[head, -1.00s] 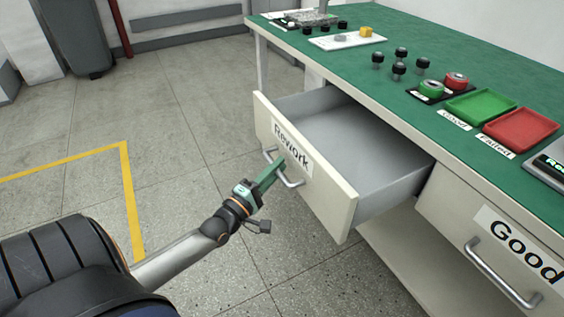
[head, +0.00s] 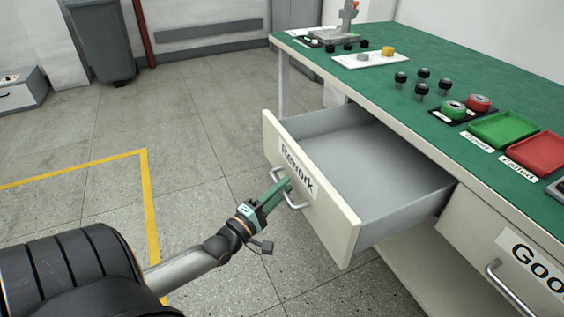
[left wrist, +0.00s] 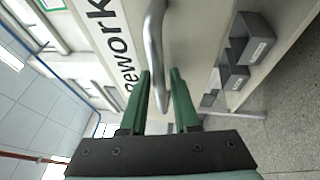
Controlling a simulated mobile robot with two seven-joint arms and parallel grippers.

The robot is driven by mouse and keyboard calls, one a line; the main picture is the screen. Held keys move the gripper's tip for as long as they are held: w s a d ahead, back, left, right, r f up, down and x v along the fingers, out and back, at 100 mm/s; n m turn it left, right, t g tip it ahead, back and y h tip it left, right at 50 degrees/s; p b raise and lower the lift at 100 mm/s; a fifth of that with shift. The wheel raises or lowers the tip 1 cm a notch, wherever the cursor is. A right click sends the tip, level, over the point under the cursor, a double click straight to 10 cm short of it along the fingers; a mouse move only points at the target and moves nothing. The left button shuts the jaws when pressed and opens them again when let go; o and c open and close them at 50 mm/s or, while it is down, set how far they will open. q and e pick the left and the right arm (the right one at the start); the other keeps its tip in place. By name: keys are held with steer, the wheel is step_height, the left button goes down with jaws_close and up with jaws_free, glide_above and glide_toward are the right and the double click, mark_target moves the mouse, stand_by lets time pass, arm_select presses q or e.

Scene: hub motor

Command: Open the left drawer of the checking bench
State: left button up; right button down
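The left drawer of the checking bench, labelled "Rework" (head: 297,167), stands pulled well out, and its grey inside looks empty. Its metal bar handle (head: 295,205) also shows in the left wrist view (left wrist: 154,42). My left gripper (head: 287,184) is at the middle of this handle. In the left wrist view its green fingers (left wrist: 160,75) are apart, one on each side of the bar, with a visible gap beside it. The bar lies between them and they do not look clamped on it. My right gripper is not in view.
The green bench top (head: 440,75) holds black knobs, a green tray (head: 503,130) and a red tray (head: 537,152). The right drawer (head: 490,230), labelled "Good", is closed. The floor in front of the Rework drawer is clear, with yellow tape (head: 150,200).

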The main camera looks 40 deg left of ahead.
arm_select(q)
steer(key=shift+o, duration=1.2)
steer(key=shift+s, duration=0.35)
steer(key=s+f+p, duration=0.2)
steer(key=s, duration=0.9)
steer(key=shift+s, duration=0.3)
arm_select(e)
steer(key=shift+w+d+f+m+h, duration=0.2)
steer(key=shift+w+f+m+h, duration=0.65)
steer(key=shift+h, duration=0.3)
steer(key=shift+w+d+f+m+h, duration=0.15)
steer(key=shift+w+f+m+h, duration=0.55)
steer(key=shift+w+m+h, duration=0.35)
arm_select(q)
steer(key=shift+d, duration=0.15)
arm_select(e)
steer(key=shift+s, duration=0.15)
